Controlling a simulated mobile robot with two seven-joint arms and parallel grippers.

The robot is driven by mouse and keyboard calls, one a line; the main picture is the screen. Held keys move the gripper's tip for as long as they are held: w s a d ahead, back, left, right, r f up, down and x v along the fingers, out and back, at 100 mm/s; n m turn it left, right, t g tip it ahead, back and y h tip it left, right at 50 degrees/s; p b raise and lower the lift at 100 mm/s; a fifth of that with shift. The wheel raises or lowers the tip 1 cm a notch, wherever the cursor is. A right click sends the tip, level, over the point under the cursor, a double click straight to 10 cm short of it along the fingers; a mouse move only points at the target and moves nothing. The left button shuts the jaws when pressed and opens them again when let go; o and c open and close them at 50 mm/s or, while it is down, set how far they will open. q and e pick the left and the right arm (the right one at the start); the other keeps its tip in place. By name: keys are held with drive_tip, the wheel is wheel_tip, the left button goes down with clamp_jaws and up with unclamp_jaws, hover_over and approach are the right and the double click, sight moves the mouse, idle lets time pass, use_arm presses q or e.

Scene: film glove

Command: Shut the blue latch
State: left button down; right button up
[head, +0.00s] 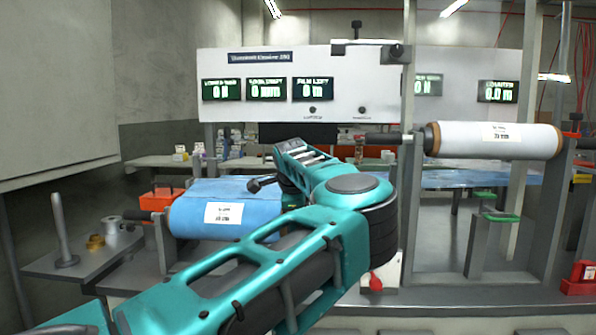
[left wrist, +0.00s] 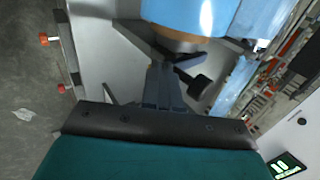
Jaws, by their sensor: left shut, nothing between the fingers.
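A blue film roll (head: 205,190) with a white label lies level on the left side of the machine. A black lever with a knob (head: 262,184) sticks out at its right end, partly behind my left arm; no blue-coloured latch is clear. In the left wrist view the roll (left wrist: 188,14) is at the top, with its brown core end below it. A black lever (left wrist: 198,84) is just right of my left gripper (left wrist: 165,64). The gripper is shut and empty, its tips close to the lever; contact cannot be told. My right gripper is not in view.
A white film roll (head: 495,140) hangs at the right on grey uprights. A white panel with green displays (head: 300,85) stands behind. A grey side shelf (head: 85,255) holds a post and spools. A red box (head: 580,278) is at far right.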

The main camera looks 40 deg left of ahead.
use_arm(q)
drive_tip(key=shift+d+f, duration=0.1)
drive_tip(key=shift+f, duration=0.5)
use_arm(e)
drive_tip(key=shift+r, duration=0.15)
use_arm(q)
drive_tip(key=shift+s, duration=0.1)
drive_tip(key=shift+s+d, duration=0.1)
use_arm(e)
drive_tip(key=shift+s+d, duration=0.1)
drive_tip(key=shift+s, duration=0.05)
